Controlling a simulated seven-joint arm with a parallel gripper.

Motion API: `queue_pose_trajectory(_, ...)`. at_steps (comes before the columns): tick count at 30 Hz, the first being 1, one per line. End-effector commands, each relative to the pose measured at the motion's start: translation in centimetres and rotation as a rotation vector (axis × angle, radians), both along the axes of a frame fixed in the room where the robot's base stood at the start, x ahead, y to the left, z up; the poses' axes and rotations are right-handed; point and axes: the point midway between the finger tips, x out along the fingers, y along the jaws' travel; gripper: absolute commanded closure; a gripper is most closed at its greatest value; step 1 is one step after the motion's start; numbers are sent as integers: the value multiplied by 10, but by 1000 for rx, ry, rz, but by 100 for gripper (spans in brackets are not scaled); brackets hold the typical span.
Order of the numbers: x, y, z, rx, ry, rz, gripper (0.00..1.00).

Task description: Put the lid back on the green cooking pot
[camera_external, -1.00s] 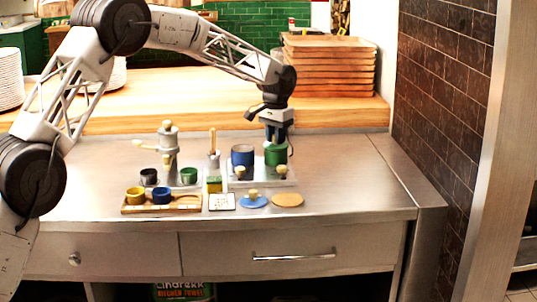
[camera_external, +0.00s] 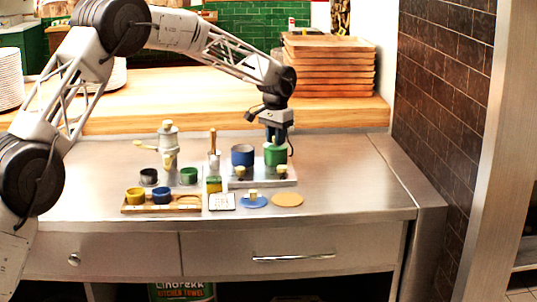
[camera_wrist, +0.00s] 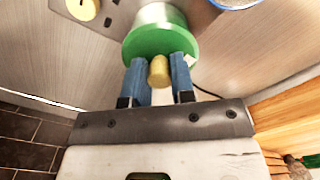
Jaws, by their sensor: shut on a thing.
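The green cooking pot (camera_external: 275,157) stands at the right end of a metal stove unit, beside a blue pot. My gripper (camera_external: 277,138) is over the green pot, pointing down. Its two blue fingers (camera_wrist: 160,72) are shut on the lid's yellow knob (camera_wrist: 159,71), one on each side. The lid is at the pot's top. I cannot tell whether it rests fully on the rim.
The blue pot (camera_external: 243,155) stands close on the left. Yellow control knobs are on the stove front (camera_external: 262,184). A blue lid (camera_external: 254,202) and a tan disc (camera_external: 287,200) lie in front. A wooden tray (camera_external: 128,206) holds small cups. The counter's right side is clear.

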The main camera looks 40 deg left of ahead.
Motion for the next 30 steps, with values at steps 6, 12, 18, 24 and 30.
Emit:
queue_pose_trajectory(6,0,0,0,0,0,0,67)
queue_pose_trajectory(12,0,0,0,0,0,0,47)
queue_pose_trajectory(18,0,0,0,0,0,0,36)
queue_pose_trajectory(24,0,0,0,0,0,0,21)
queue_pose_trajectory(30,0,0,0,0,0,0,21)
